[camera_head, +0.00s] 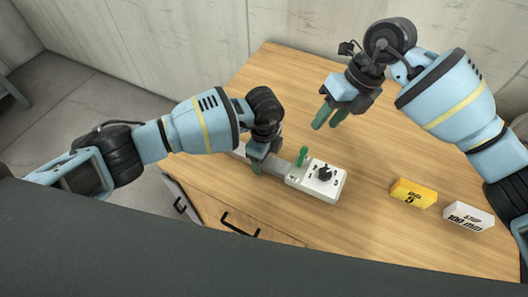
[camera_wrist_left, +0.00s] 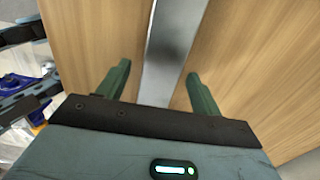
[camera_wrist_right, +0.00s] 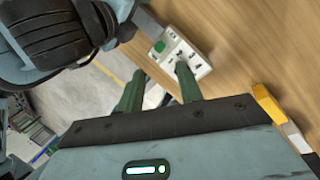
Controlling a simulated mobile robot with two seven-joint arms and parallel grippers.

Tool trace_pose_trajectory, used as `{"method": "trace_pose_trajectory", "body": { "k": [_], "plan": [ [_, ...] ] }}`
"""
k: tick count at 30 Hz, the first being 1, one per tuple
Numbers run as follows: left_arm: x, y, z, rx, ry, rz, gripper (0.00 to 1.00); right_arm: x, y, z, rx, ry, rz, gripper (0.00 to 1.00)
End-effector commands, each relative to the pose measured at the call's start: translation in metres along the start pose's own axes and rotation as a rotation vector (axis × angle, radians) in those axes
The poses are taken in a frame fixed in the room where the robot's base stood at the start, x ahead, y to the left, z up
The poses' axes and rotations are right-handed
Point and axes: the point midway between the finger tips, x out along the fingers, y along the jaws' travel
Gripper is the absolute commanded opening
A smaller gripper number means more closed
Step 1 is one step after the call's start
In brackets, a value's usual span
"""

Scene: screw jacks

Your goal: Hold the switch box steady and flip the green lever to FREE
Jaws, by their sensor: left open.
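The white switch box (camera_head: 316,184) lies on the wooden table at the end of a grey metal bar. It has a dark knob (camera_head: 325,173) and printed marks; I cannot read FREE. The green lever (camera_head: 302,155) stands up at the box's far left edge. My left gripper (camera_head: 264,160) is open over the bar, left of the box; in the left wrist view the bar (camera_wrist_left: 165,50) runs between its spread fingers. My right gripper (camera_head: 330,117) is open and empty, above and beyond the box. The box also shows past its fingers in the right wrist view (camera_wrist_right: 190,60).
A yellow block (camera_head: 413,194) and a white block marked 100 mm (camera_head: 468,217) sit on the table to the right. Drawers with dark handles (camera_head: 240,223) are below the table's front left edge. The table (camera_head: 370,235) is clear in front of the blocks.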

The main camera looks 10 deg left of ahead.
Motion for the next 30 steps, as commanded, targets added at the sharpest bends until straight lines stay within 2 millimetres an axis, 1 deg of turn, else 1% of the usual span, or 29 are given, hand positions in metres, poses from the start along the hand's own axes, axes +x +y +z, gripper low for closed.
{"method": "trace_pose_trajectory", "body": {
  "k": [4, 18, 19, 22, 23, 26, 30],
  "plan": [
    [0.0, 0.0001, -0.0001, 0.0, 0.0, 0.0, 0.64, -0.0001, 0.0, 0.0, 0.0, 0.0, 0.0, 0.36],
    [-0.0002, 0.0002, 0.0001, 0.0, 0.0, 0.001, 0.03, 0.0, 0.0, 0.0, 0.0, 0.0, 0.0, 0.36],
    [-0.0002, 0.0002, 0.0001, 0.0, 0.0, 0.001, 0.0, 0.0, 0.0, 0.0, 0.0, 0.0, 0.0, 0.36],
    [-0.0002, 0.0002, 0.0001, 0.0, 0.0, 0.001, 0.0, 0.0, 0.0, 0.0, 0.0, 0.0, 0.0, 0.36],
    [-0.0002, 0.0002, 0.0001, 0.0, 0.0, 0.001, 0.0, 0.0, 0.0, 0.0, 0.0, 0.0, 0.0, 0.34],
    [-0.0002, 0.0002, 0.0001, 0.0, 0.0, 0.001, 0.0, 0.0002, 0.0, 0.0004, -0.011, 0.001, -0.001, 0.21],
    [-0.0003, 0.0002, 0.0002, 0.0, 0.0, 0.001, 0.0, 0.0016, 0.0, 0.0029, -0.097, 0.009, -0.008, 0.02]
  ]
}}
